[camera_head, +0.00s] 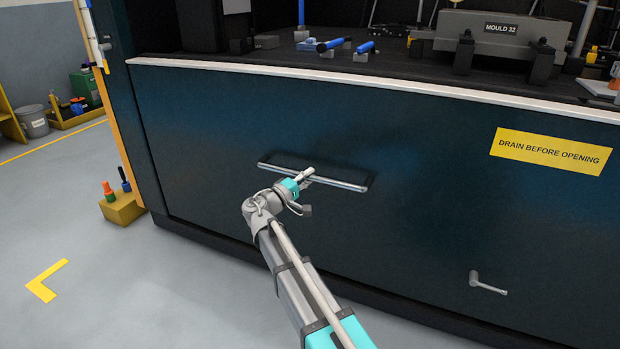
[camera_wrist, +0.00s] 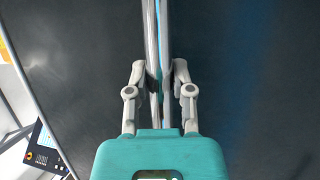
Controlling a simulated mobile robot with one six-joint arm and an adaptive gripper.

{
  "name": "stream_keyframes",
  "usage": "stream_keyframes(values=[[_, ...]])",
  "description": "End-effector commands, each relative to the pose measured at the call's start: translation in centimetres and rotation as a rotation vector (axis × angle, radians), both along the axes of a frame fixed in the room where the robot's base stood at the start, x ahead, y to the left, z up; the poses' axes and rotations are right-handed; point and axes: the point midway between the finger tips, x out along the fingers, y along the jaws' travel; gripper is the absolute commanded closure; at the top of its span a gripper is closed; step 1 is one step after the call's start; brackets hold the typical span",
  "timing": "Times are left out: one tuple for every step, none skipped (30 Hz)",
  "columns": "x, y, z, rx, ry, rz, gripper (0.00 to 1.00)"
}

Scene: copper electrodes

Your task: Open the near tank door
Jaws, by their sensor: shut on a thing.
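The near tank door (camera_head: 420,235) is a broad dark blue-black panel below a pale top edge, and it looks closed. A horizontal silver bar handle (camera_head: 342,184) crosses its left-middle part. My gripper (camera_head: 307,176) is at the middle of the handle, shut on the bar. In the wrist view the handle (camera_wrist: 150,35) runs up the picture between the two grey fingers of my gripper (camera_wrist: 159,78), one on each side. The finger pads' exact contact is partly hidden.
A small grey lever (camera_head: 487,284) sticks out at the door's lower right. A yellow sign (camera_head: 548,152) reads "DRAIN BEFORE OPENING". A yellow block with coloured-handled tools (camera_head: 122,208) stands on the floor by the left corner. Grey floor at the left is mostly clear.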

Motion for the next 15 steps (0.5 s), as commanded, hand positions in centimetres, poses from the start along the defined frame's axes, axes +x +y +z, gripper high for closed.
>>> stream_keyframes(values=[[-0.22,0.21,-0.18,0.002,0.0,0.002,1.0],[-0.22,0.21,-0.17,0.002,0.001,0.002,1.0],[-0.22,0.21,-0.16,0.002,0.001,0.002,1.0],[-0.21,0.21,-0.15,0.002,0.001,0.002,1.0],[-0.22,0.21,-0.13,0.002,0.001,0.002,1.0],[-0.21,0.22,-0.12,0.002,0.001,0.002,1.0],[-0.21,0.22,-0.12,0.002,0.001,0.003,1.0],[-0.21,0.23,-0.11,0.002,0.001,0.003,1.0],[-0.21,0.23,-0.1,0.002,0.001,0.003,1.0],[-0.21,0.23,-0.1,0.002,0.001,0.003,1.0],[-0.21,0.24,-0.11,0.002,0.001,0.003,1.0],[-0.21,0.24,-0.1,0.001,0.0,0.003,0.63],[-0.2,0.24,-0.09,0.001,0.0,0.003,0.57],[-0.18,0.23,-0.09,0.001,0.0,0.003,0.52],[-0.15,0.2,-0.08,0.001,0.0,0.003,0.44]])
